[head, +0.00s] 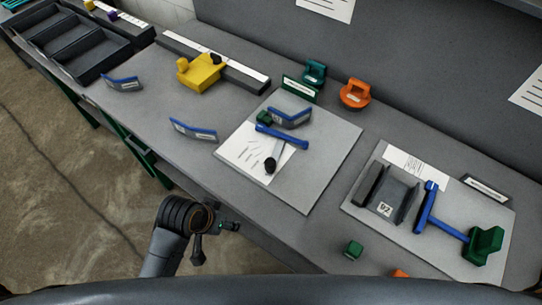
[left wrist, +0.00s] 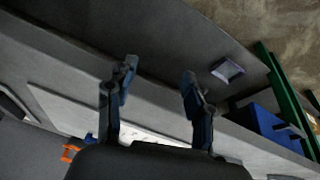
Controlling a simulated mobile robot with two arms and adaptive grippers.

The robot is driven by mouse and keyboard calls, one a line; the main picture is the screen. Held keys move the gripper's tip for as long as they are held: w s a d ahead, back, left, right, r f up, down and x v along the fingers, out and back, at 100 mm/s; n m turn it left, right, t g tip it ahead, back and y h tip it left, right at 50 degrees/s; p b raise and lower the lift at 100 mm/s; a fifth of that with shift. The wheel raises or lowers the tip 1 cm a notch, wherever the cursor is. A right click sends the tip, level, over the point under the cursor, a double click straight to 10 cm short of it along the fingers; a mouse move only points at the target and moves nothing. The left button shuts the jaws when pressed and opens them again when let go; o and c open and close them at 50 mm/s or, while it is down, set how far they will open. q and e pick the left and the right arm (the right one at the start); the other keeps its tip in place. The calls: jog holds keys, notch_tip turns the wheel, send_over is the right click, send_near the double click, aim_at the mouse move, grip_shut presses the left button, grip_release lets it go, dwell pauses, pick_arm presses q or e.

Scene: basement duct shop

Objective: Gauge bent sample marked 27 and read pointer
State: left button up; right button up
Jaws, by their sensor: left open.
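A dark grey bent channel piece (head: 407,201) sits on the right-hand board; its tag looks like 27, but is hard to read. Beside it are a blue T-shaped bar (head: 427,207) and a green block (head: 484,245). On the middle board, a gauge has a printed scale sheet (head: 240,151), a blue bar (head: 282,136) and a black-knobbed pointer (head: 270,165). A blue-edged bent sample (head: 291,118) stands behind the bar. More bent samples (head: 193,131) (head: 122,84) lie left; their marks are unreadable. My left gripper (left wrist: 160,88) is open and empty, away from these pieces.
A yellow block (head: 199,72) sits against a long rail (head: 225,68). Green (head: 314,73) and orange (head: 354,95) blocks stand at the back. Dark trays (head: 65,45) are far left. A blue bin (left wrist: 262,128) shows below the bench.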

pick_arm(q)
jog(key=w+d+r+m, duration=0.1)
jog(key=d+r+m, duration=0.15)
jog(key=r, duration=0.45)
notch_tip(320, 180, up, 13)
jog(key=m+g+y, duration=0.3)
jog(key=m, duration=1)
send_over(271, 161)
jog(key=shift+g, duration=0.3)
notch_tip(271, 161, down, 12)
jog(key=p, duration=0.3)
jog(key=shift+s+f+p, duration=0.1)
jog(key=shift+f+p, duration=0.1)
jog(key=shift+p, duration=0.1)
jog(key=shift+f, duration=0.8)
pick_arm(e)
jog(key=r, duration=0.2)
jog(key=w+r, duration=0.1)
jog(key=r, duration=0.1)
jog(key=shift+r, duration=0.15)
pick_arm(q)
jog(key=shift+c, duration=0.4)
grip_shut()
pick_arm(e)
jog(key=shift+a, duration=0.1)
